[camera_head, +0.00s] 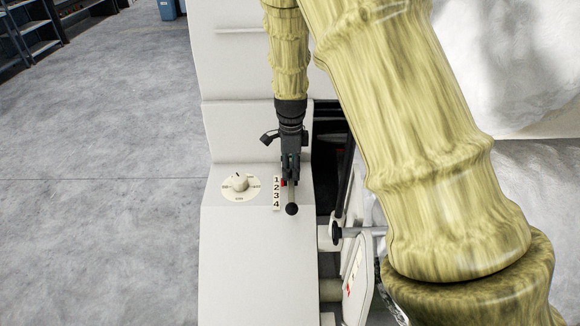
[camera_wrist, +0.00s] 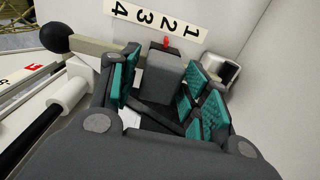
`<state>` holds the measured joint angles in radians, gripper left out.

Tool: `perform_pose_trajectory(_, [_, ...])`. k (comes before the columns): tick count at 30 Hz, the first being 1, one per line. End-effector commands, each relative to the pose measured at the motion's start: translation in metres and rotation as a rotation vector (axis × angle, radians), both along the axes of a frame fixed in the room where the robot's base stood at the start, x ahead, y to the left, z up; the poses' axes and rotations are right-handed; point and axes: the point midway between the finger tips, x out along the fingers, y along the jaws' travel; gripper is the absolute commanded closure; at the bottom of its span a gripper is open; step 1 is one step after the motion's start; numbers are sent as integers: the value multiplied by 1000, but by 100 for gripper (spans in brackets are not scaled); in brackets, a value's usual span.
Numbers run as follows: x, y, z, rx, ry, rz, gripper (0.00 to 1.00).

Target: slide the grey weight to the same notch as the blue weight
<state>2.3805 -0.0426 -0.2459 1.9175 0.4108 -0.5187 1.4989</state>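The grey weight (camera_wrist: 163,76) is a block on a bar (camera_wrist: 92,46) that ends in a black ball knob (camera_wrist: 56,38). A red pointer (camera_wrist: 166,42) on its far side stands by the 2 of the number strip (camera_wrist: 155,22), which runs from 1 to 4. The strip also shows in the head view (camera_head: 277,193). My gripper (camera_head: 290,168) is over the bar. In the wrist view its teal pads stand on both sides of the grey weight, with a visible gap on the left. The blue weight cannot be made out in either view.
A round dial (camera_head: 240,184) sits left of the number strip on the white machine housing (camera_head: 245,260). A metal bracket (camera_wrist: 225,72) stands close to my right finger. Dark rods and a white disc (camera_head: 356,285) lie right of the housing. Open floor (camera_head: 110,190) is at left.

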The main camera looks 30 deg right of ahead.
Motion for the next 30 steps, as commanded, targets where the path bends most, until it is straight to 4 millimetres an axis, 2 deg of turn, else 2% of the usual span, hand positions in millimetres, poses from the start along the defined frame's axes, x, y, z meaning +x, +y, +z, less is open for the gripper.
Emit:
perform_pose_trajectory(10, [0, 0, 1, 0, 0, 1, 45])
perform_pose_trajectory(14, [0, 1, 10, 0, -1, 1, 45])
perform_pose_trajectory(30, [0, 0, 99, -1, -2, 1, 45])
